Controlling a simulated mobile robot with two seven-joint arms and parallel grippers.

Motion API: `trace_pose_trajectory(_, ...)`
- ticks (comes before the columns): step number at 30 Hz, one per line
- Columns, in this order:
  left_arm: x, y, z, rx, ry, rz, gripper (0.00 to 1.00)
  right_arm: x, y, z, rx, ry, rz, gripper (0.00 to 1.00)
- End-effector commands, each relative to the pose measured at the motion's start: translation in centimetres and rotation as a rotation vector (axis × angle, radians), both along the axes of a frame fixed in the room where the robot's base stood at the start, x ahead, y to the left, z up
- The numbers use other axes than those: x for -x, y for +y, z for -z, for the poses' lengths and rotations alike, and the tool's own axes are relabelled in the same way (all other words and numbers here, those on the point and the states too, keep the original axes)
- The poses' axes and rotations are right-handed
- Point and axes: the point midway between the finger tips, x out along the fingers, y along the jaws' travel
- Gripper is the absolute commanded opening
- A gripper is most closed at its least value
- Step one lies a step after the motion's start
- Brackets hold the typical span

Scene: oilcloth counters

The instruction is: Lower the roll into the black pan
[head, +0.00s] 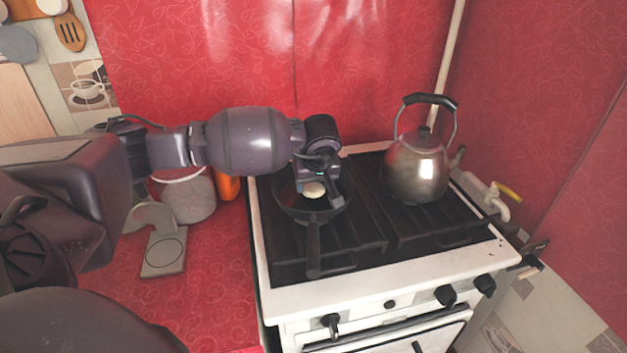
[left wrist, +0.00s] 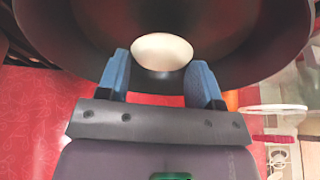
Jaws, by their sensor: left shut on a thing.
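The pale roll (head: 314,189) is at my left gripper (head: 318,186), over the black pan (head: 295,208) on the stove. In the left wrist view the roll (left wrist: 161,52) sits between the two blue fingertips of my left gripper (left wrist: 162,75), which is shut on it. The dark inside of the pan (left wrist: 240,40) fills the top of that view behind the roll. I cannot tell whether the roll touches the pan's bottom. The gripper hides part of the pan in the head view. My right gripper is not in view.
A metal kettle (head: 417,165) stands on the stove (head: 370,277) to the right of the pan. The pan's handle (head: 313,250) points to the front. A grey pot (head: 188,197) and a grey scale-like object (head: 164,252) are on the red counter (head: 215,280) at left.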

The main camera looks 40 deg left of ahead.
Motion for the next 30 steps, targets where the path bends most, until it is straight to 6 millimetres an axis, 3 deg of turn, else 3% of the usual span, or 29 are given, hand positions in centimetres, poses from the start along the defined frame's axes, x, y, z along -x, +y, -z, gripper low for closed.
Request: trace_pose_trajectory(30, 0.0, 0.0, 1.3, 0.0, 0.0, 0.001, 0.37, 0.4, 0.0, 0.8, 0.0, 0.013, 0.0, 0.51)
